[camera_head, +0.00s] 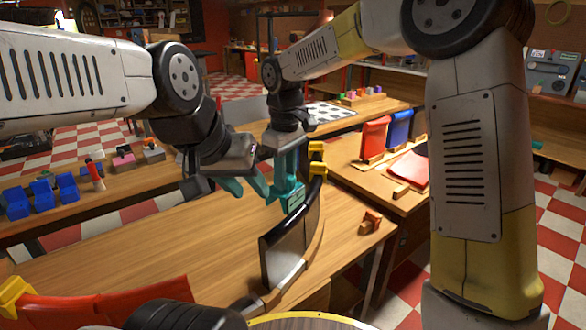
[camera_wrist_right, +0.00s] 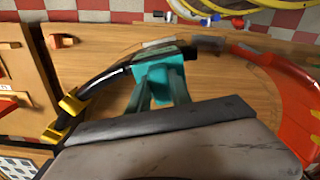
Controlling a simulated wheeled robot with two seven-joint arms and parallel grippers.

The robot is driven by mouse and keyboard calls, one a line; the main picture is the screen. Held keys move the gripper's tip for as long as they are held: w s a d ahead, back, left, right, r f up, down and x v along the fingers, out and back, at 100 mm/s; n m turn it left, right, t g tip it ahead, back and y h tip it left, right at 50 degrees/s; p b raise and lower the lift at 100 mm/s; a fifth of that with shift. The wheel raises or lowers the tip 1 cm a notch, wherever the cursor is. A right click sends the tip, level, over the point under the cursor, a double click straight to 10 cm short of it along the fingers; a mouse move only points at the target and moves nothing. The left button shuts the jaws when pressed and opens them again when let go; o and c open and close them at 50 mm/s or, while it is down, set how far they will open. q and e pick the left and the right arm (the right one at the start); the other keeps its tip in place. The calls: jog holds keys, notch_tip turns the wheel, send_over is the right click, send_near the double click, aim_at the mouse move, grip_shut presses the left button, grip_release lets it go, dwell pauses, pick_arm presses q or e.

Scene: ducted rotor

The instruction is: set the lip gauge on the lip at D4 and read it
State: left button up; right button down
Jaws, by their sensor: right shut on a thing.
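The lip gauge is a small teal block (camera_head: 289,193) with a pale label too small to read. My right gripper (camera_head: 287,178) reaches down from above and is shut on it; the right wrist view shows the block (camera_wrist_right: 160,66) between the fingers. The gauge is at the far part of the black curved lip (camera_head: 285,240); I cannot tell whether it is seated. In the right wrist view the lip (camera_wrist_right: 108,82) runs up to the gauge. No D4 mark is legible. My left gripper (camera_head: 246,187) has its teal fingers apart, empty, just left of the gauge.
Yellow clamps (camera_head: 317,158) grip the lip's far end. A red curved section (camera_head: 110,303) lies at the near left, with another yellow clamp (camera_head: 14,294). A small brown part (camera_head: 371,222) lies right of the lip. Blue bins (camera_head: 42,192) stand on the left bench. The wooden tabletop (camera_head: 150,240) is clear left of the lip.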

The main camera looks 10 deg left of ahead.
jog(key=shift+f, duration=4)
jog(key=shift+f, duration=0.3)
jog(key=c, duration=1.1)
grip_release()
notch_tip(320, 180, up, 8)
jog(key=shift+f, duration=0.2)
jog(key=shift+r, duration=0.1)
